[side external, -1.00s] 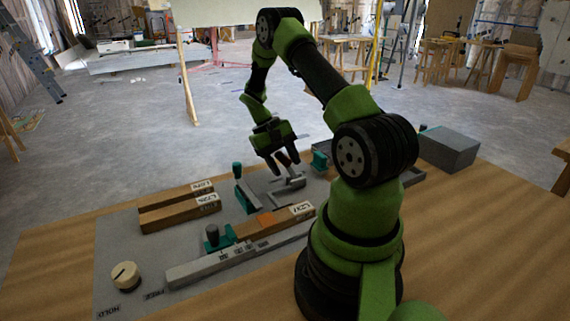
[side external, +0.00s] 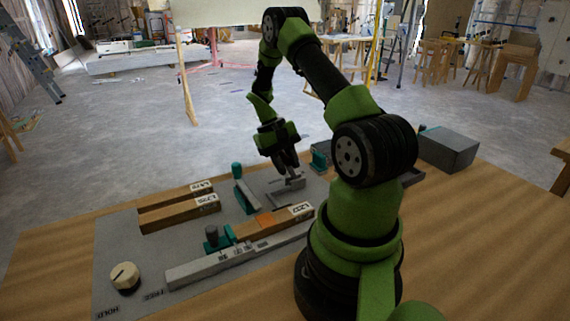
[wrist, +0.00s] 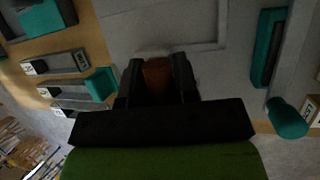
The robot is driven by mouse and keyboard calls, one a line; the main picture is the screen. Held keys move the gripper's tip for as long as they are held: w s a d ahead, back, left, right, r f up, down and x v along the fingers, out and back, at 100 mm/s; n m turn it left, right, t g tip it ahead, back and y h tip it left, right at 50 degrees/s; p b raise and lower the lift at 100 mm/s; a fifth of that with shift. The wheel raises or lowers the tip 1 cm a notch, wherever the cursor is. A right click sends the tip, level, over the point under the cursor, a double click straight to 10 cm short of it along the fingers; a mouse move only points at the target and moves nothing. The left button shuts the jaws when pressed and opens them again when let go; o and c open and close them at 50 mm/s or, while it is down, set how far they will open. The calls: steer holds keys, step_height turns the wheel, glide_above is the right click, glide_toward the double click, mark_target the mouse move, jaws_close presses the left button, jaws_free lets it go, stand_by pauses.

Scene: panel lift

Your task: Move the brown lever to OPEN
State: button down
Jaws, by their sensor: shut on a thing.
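My gripper (side external: 287,170) is over the grey panel, with its fingers pointing down at a grey bracket (side external: 291,184). In the wrist view, my gripper (wrist: 157,82) is shut on the brown lever (wrist: 157,73), whose brown face shows between the two fingers. A pale grey edge lies just beyond it. In the side view the fingers hide the lever. I cannot read an OPEN mark in either view.
A teal-handled grey piece (side external: 245,192) stands left of my gripper. Labelled wooden bars (side external: 180,213) and a long grey rail (side external: 215,265) lie nearer. A cream dial (side external: 125,276) is at the front left. A grey box (side external: 447,149) sits at the right.

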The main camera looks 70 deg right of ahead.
mark_target(297, 177)
steer(key=shift+s+d+r+n+t+y, duration=0.15)
steer(key=shift+s+d+t+y, duration=0.2)
steer(key=shift+t+y, duration=0.25)
steer(key=shift+s+d+r+n+t+y, duration=0.15)
steer(key=shift+s+d+t+y, duration=0.15)
steer(key=shift+t+y, duration=0.25)
steer(key=shift+s+d+n+t+y, duration=0.3)
steer(key=shift+s+d+t+y, duration=0.15)
steer(key=shift+t+y, duration=0.5)
steer(key=c, duration=1)
jaws_free()
steer(key=shift+o, duration=0.2)
steer(key=shift+d, duration=0.1)
steer(key=v, duration=1)
steer(key=shift+s, duration=0.1)
